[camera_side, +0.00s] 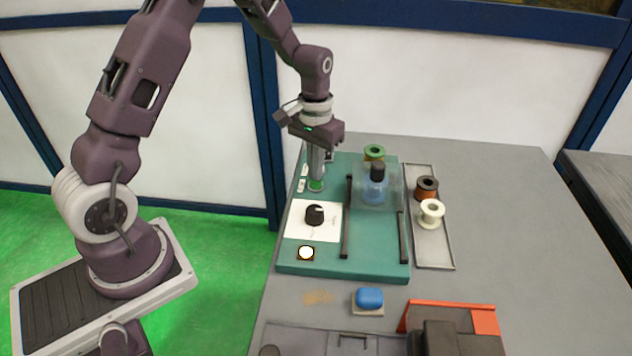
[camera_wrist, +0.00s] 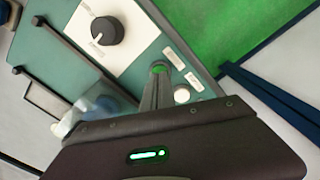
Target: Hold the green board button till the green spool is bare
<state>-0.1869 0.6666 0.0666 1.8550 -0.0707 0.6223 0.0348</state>
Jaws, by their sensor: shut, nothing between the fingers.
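The green button (camera_side: 316,187) is at the upper left of the teal board (camera_side: 375,258), and its green top also shows in the wrist view (camera_wrist: 158,67). My gripper (camera_side: 316,178) is shut and empty, pointing straight down with its fingertips at the button. They appear to touch it; how far it is pressed I cannot tell. In the wrist view my fingers (camera_wrist: 157,84) cover part of the button. The green spool (camera_side: 374,152) stands at the back of the board, partly hidden by the clear-guarded unit; how much wire it carries is too small to tell.
The clear guard holds a blue part with a black top (camera_side: 377,172). A dial (camera_side: 314,214) and lit white button (camera_side: 306,253) are nearer on the board. A brown spool (camera_side: 427,188) and cream spool (camera_side: 432,211) stand in a tray (camera_side: 436,252) at right.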

